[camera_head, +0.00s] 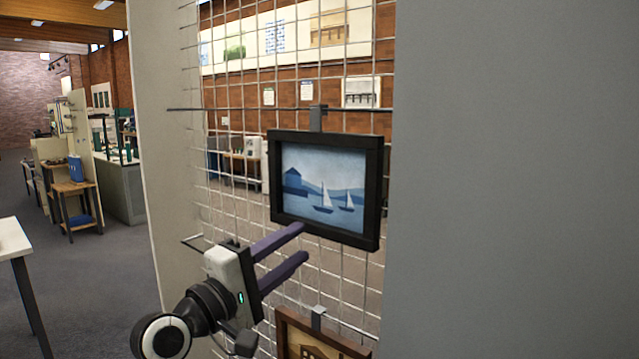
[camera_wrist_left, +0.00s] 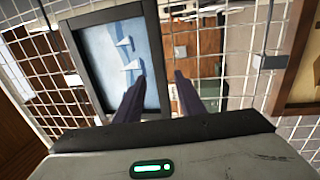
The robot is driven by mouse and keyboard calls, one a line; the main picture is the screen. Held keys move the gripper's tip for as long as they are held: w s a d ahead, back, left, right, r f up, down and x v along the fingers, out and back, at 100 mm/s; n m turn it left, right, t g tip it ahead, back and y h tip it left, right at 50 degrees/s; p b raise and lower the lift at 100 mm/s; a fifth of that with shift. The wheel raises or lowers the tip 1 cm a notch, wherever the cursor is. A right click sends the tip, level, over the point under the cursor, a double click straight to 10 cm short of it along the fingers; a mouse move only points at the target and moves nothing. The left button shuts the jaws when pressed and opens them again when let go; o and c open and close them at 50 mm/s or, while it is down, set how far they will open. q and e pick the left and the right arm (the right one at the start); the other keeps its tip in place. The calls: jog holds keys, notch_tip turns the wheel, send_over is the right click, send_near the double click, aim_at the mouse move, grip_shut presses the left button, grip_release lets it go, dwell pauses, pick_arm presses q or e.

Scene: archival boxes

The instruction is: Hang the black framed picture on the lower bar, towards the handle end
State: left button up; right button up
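The black framed picture (camera_head: 374,195), a blue scene with sailboats, hangs upright on the wire grid (camera_head: 232,205) by a grey hook (camera_head: 318,118) at the upper bar (camera_head: 185,109). It also shows in the left wrist view (camera_wrist_left: 87,75). The lower bar (camera_head: 190,241) is partly hidden behind my left gripper (camera_head: 304,242). The gripper is open, with two purple fingers at the picture's bottom edge. In the left wrist view that edge lies between the fingers (camera_wrist_left: 157,88); whether they touch it I cannot tell. My right gripper is not in view.
A brown framed picture (camera_head: 286,340) hangs below, also seen in the left wrist view (camera_wrist_left: 295,95). A plain grey surface (camera_head: 510,180) fills the right. A pale panel (camera_head: 160,150) stands left of the grid. A white table (camera_head: 12,240) is at far left.

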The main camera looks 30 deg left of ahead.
aim_at(315, 230)
pick_arm(q)
jog(key=shift+w+d+r, duration=0.15)
jog(key=shift+w+r, duration=0.05)
jog(key=shift+w, duration=1.05)
jog(key=shift+w+d+r, duration=0.1)
jog(key=shift+w+r, duration=0.05)
jog(key=shift+w, duration=1.1)
grip_shut()
jog(key=shift+r, duration=0.15)
jog(key=shift+r+p, duration=1.6)
jog(key=shift+p, duration=0.3)
jog(key=shift+s, duration=0.1)
